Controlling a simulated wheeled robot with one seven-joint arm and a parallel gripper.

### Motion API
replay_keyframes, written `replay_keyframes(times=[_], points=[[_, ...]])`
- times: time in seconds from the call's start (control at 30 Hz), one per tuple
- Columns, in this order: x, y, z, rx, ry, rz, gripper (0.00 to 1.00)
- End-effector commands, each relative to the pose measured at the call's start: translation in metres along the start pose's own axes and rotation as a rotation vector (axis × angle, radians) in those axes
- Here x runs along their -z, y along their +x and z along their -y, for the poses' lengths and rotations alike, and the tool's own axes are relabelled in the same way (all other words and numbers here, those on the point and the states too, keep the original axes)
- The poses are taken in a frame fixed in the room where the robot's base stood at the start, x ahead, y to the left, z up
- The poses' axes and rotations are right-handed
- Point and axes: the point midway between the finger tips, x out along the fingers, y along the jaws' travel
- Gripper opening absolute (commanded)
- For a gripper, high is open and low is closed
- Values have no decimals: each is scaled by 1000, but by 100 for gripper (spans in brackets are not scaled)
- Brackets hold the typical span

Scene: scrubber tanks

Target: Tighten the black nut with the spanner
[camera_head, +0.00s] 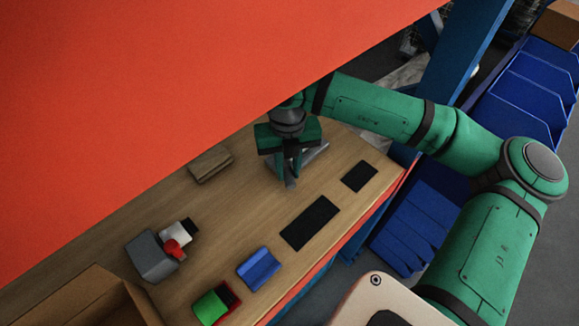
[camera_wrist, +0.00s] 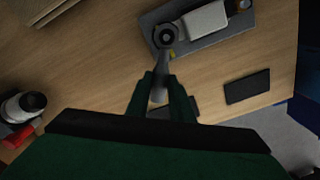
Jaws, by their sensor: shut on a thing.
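My gripper (camera_wrist: 161,86) is shut on the grey spanner (camera_wrist: 162,63), with the handle between its two dark green fingers in the wrist view. The spanner's head lies at the black nut (camera_wrist: 166,38) and appears to surround it. Whether it is fully seated cannot be told. The nut is on a grey base plate (camera_wrist: 215,43) beside a light grey block (camera_wrist: 206,20). In the head view my gripper (camera_head: 291,178) is over the bench by the base plate (camera_head: 318,154), and hides the nut and most of the spanner.
Two black pads (camera_head: 310,222) (camera_head: 359,176) lie on the wooden bench (camera_head: 220,220). A brown block (camera_head: 210,163), a grey device with a red knob (camera_head: 153,254), a blue tray (camera_head: 259,268) and a green item (camera_head: 211,307) also lie there. An orange panel (camera_head: 150,100) covers the upper left.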

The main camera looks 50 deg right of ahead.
Motion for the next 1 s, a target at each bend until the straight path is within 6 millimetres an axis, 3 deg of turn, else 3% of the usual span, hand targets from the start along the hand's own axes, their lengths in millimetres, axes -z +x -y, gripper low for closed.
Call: replay_keyframes(times=[1.0], points=[[-1, -1, 8, 0, -132, 1, 0]])
